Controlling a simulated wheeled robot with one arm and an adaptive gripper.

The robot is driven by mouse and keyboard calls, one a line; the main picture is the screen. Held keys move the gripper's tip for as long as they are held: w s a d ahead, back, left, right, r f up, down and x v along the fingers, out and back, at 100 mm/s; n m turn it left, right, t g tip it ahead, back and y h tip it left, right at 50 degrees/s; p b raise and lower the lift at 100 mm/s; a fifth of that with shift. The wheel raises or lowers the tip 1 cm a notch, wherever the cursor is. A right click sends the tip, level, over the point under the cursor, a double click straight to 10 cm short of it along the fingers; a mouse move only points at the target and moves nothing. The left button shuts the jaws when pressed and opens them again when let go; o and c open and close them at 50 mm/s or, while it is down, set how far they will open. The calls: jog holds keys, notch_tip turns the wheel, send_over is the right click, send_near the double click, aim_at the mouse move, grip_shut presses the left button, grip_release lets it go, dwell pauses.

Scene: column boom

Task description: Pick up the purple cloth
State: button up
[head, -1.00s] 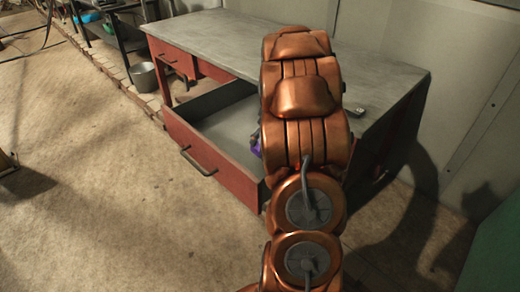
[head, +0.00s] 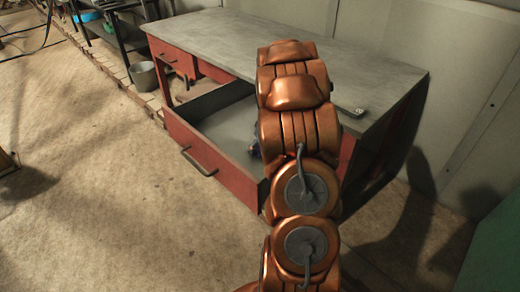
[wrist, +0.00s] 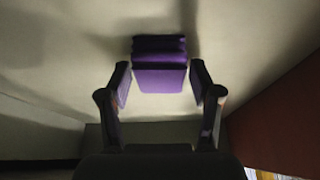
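The purple cloth (wrist: 160,65) is a folded, blocky stack on a pale surface in the wrist view. My gripper (wrist: 161,82) is open, with one dark finger on each side of the cloth's near part. A narrow gap shows between each finger and the cloth, so they look apart. I cannot tell how far the fingertips are above the surface. In the head view my arm reaches over the open drawer (head: 212,165) of the desk and hides the gripper and most or all of the cloth.
The grey desk top (head: 225,35) stands beside and above the open drawer. The drawer's red front has a dark handle (head: 199,163). A small item (head: 353,112) lies near the desk's front edge. A metal pot (head: 143,76) stands at the back left.

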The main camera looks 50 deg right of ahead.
jog(key=c, duration=0.9)
notch_tip(320, 180, up, 10)
jog(key=shift+b, duration=0.4)
